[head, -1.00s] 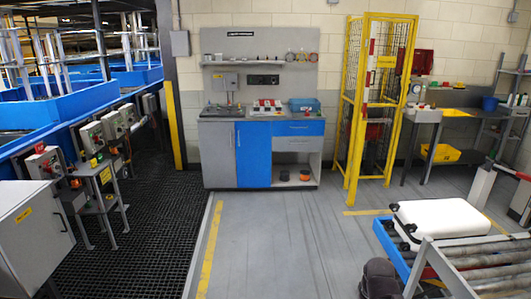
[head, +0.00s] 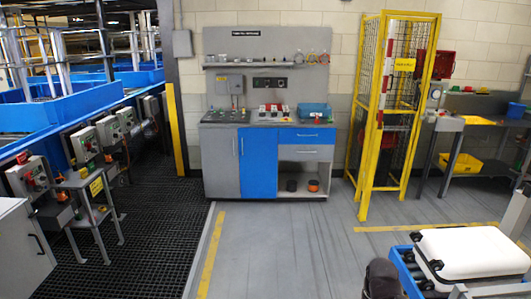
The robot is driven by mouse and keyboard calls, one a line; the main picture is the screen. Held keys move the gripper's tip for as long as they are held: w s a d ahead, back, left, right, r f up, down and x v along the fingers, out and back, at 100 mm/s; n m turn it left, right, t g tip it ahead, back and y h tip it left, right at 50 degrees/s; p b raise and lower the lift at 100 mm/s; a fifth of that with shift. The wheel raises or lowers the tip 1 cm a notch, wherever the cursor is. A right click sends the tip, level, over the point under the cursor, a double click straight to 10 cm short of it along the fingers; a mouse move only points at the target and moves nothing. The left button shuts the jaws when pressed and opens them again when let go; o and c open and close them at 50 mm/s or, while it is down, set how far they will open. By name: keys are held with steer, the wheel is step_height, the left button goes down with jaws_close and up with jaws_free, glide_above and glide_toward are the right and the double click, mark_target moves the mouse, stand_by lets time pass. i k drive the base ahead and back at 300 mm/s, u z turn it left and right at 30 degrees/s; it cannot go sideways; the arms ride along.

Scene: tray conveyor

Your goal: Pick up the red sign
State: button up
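No thing clearly reads as a red sign. A small red item (head: 289,116) stands at the front edge of the workbench (head: 222,125) top, between the red-and-white pieces and the blue bin; it is too small to make out. A larger red box or panel (head: 444,64) shows on the wall behind the yellow mesh cage, partly hidden by it. My gripper is not in view; a dark rounded part at the bottom edge may be my arm.
A blue bin (head: 314,111) sits on the workbench's right end. A yellow mesh cage (head: 364,160) stands to its right. A white case (head: 470,253) lies on a blue tray (head: 405,275) at lower right. Control posts line the left. Grey floor before the workbench is clear.

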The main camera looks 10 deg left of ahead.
mark_target(22, 158)
steer(key=u, duration=0.2)
steer(key=i, duration=1.5)
steer(key=u, duration=0.6)
steer(key=i, duration=0.75)
steer(key=u, duration=0.6)
steer(key=i, duration=0.8)
steer(key=u, duration=0.65)
steer(key=i, duration=0.8)
steer(key=u, duration=0.35)
